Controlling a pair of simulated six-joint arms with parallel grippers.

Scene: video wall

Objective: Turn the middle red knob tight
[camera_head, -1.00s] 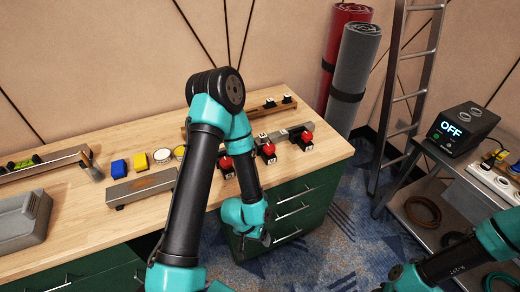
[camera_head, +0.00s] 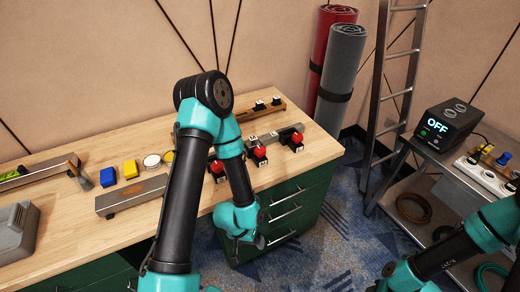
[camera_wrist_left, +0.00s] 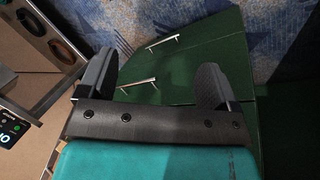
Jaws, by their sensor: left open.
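Three red knobs on small dark blocks stand in a row near the bench's right front edge. The middle red knob (camera_head: 260,152) sits between the left red knob (camera_head: 217,166), partly beside my arm, and the right red knob (camera_head: 297,139). My left gripper (camera_head: 250,240) hangs low in front of the green drawers, below and apart from the knobs. In the left wrist view my left gripper (camera_wrist_left: 152,78) is open and empty, its two dark fingers wide apart, with green drawer fronts and carpet beyond. My right arm shows at the lower right; its gripper is out of the picture.
Carpet separates bench and side table.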

